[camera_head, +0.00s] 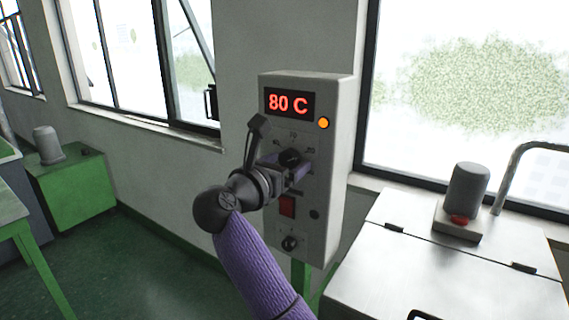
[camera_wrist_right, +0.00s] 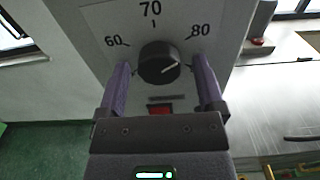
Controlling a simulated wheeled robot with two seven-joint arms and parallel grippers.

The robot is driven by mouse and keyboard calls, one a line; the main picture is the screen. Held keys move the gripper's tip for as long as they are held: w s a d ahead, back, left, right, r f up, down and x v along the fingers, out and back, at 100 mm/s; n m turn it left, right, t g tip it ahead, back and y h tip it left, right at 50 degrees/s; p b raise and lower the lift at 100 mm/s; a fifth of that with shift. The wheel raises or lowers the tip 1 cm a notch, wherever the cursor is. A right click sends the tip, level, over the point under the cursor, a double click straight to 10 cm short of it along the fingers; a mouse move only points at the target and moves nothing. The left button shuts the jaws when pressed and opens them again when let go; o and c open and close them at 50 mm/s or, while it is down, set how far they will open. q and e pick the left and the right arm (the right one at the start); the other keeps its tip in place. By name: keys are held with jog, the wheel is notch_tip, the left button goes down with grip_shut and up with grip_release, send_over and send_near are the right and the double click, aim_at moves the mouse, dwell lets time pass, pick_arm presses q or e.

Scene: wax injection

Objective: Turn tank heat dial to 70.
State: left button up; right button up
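The heat dial (camera_wrist_right: 159,62) is a round black knob on the pale control box (camera_head: 332,180). Its white pointer line aims up and right, towards the 80 mark (camera_wrist_right: 200,30). The 70 mark (camera_wrist_right: 150,9) is above the dial and the 60 mark (camera_wrist_right: 112,41) is to its left. The box's red display (camera_head: 288,103) reads 80 C. My right gripper (camera_head: 290,170) is at the dial, also shown in the right wrist view (camera_wrist_right: 161,64). Its purple fingers stand on either side of the dial, with a visible gap on each side. My left gripper is out of view.
Below the dial are a red switch (camera_head: 287,206) and a smaller black knob (camera_head: 290,243). An orange lamp (camera_head: 323,123) is lit beside the display. A metal-topped tank (camera_head: 450,265) stands to the right. A green cabinet (camera_head: 75,185) is at the far left.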

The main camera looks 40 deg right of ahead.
grip_shut()
jog(key=shift+r+n+p, duration=0.1)
jog(key=shift+n+p, duration=0.9)
jog(key=n+p, duration=0.6)
jog(key=shift+s+r, duration=0.15)
jog(key=shift+n+p, duration=1.9)
jog(key=shift+n, duration=0.1)
jog(key=shift+o, duration=0.6)
grip_release()
